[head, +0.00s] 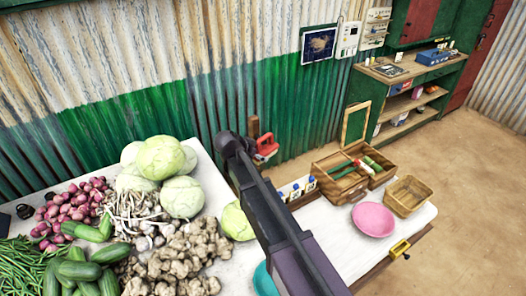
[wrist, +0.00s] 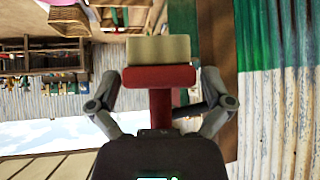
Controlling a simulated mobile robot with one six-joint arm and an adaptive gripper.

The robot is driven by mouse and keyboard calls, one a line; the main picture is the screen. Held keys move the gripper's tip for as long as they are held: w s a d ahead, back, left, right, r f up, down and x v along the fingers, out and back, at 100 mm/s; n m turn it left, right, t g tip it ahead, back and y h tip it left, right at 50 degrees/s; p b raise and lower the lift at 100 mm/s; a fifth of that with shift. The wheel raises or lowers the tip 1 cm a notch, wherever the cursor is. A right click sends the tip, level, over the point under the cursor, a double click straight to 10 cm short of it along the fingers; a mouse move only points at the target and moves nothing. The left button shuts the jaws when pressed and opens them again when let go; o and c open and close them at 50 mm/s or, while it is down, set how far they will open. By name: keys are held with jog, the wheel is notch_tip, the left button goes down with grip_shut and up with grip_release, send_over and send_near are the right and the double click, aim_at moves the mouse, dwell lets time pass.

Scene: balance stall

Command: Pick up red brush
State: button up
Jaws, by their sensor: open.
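The red brush shows in the wrist view, with its red head (wrist: 158,78), pale bristle block (wrist: 158,50) and red handle (wrist: 160,106). My gripper (wrist: 160,84) is open, with one grey finger on each side of the brush. Gaps show between the fingers and the handle. In the head view a red piece, likely the same brush (head: 266,147), is beside the end of my dark arm, close to a wooden post (head: 253,128). My gripper is mostly hidden there behind the arm. What supports the brush cannot be told.
A vegetable table with cabbages (head: 162,158) and ginger (head: 180,258) lies left of my arm. To the right, a white table (head: 420,216) holds a pink bowl (head: 373,219), a wicker basket (head: 408,196) and a wooden crate (head: 340,190). A corrugated wall (head: 235,110) stands behind.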

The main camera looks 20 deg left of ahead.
dwell(0.4)
jog(key=c, duration=1.2)
jog(key=shift+r, duration=0.2)
jog(key=shift+r+p, duration=0.75)
jog(key=shift+p, duration=0.2)
jog(key=s+d, duration=0.7)
jog(key=d, duration=0.2)
jog(key=s+d, duration=0.4)
jog(key=shift+s+d+f, duration=0.2)
jog(key=shift+s+d, duration=0.15)
